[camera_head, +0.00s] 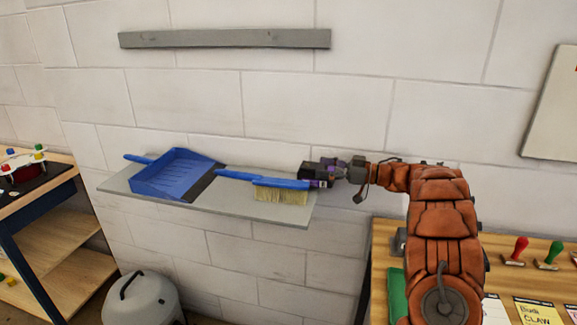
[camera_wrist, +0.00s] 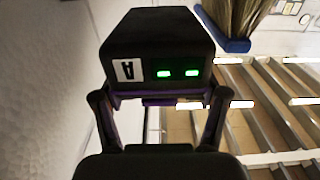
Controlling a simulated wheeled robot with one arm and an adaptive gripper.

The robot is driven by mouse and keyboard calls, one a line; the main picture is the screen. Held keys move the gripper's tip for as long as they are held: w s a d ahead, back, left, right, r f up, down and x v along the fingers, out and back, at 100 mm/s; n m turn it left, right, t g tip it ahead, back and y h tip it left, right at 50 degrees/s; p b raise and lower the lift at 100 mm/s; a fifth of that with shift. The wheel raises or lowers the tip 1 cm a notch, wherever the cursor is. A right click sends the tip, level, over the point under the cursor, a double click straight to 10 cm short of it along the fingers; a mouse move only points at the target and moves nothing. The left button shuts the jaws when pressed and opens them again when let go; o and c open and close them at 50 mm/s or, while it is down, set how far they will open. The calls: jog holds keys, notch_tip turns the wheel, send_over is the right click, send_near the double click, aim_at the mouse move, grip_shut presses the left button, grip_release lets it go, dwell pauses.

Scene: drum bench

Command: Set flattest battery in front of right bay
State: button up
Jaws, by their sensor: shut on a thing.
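A black battery (camera_wrist: 158,50) with a white label "A" and two lit green lights is in the wrist view. My gripper (camera_wrist: 162,104) is shut on it, with a finger on each side of its lower part. In the head view the dark battery (camera_head: 310,169) shows at the tip of my gripper (camera_head: 327,172), near the right end of the wall shelf, close to the brush handle. Whether it touches the shelf or the brush I cannot tell. No bay and no other battery can be made out.
The grey shelf (camera_head: 230,207) carries a blue dustpan (camera_head: 176,174) and a blue brush (camera_head: 281,191). A wooden table (camera_head: 384,247) with stamps and cards stands at right. A bench (camera_head: 62,222) stands at left, a grey canister (camera_head: 141,300) below the shelf.

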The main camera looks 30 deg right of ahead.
jog(key=p+x, duration=0.1)
jog(key=x, duration=0.6)
jog(key=shift+r+p, duration=0.15)
jog(key=shift+p, duration=0.15)
jog(key=shift+w+a+f+p, duration=0.25)
jog(key=shift+w+a+p, duration=0.25)
jog(key=shift+w, duration=0.1)
jog(key=shift+w+a+f+p, duration=0.35)
jog(key=shift+w+a, duration=0.15)
jog(key=shift+w, duration=0.1)
jog(key=shift+f, duration=0.25)
jog(key=shift+f, duration=0.1)
jog(key=o, duration=1.1)
jog(key=shift+f, duration=0.1)
jog(key=shift+o, duration=0.9)
